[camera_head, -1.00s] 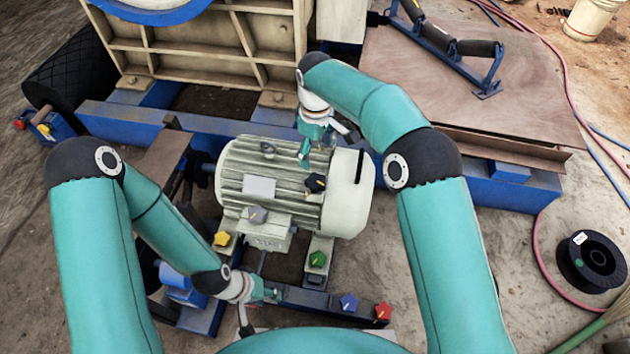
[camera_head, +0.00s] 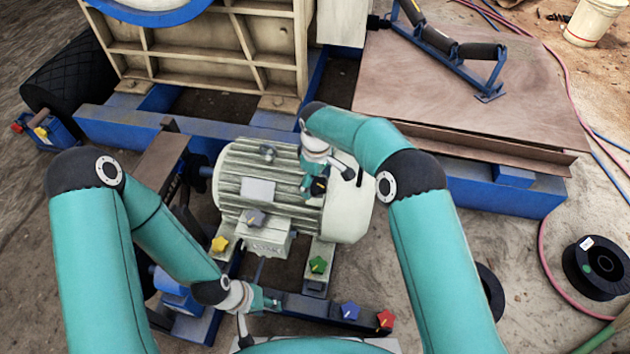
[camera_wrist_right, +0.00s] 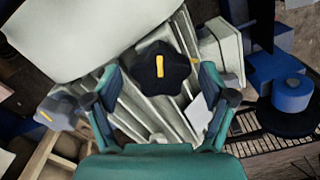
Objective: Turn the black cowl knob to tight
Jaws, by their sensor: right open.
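The black cowl knob (camera_head: 319,186) is a star-shaped knob with a yellow pointer line on the right part of the pale motor (camera_head: 245,185). The right wrist view shows the knob (camera_wrist_right: 163,69) ahead, with its yellow line nearly upright in the picture. My right gripper (camera_head: 311,187) is close above the knob and partly hides it in the head view. In the right wrist view the fingers (camera_wrist_right: 160,82) are spread wide, one on each side of the knob, with gaps visible. My left gripper (camera_head: 265,303) is low in front of the motor, and its jaws are too small to read.
Other star knobs are near: grey (camera_head: 256,218), yellow (camera_head: 219,244), green (camera_head: 318,265), blue (camera_head: 350,311) and red (camera_head: 385,319). The blue crusher frame (camera_head: 500,194) runs behind the motor. A black cable reel (camera_head: 597,267) lies on the ground at the right.

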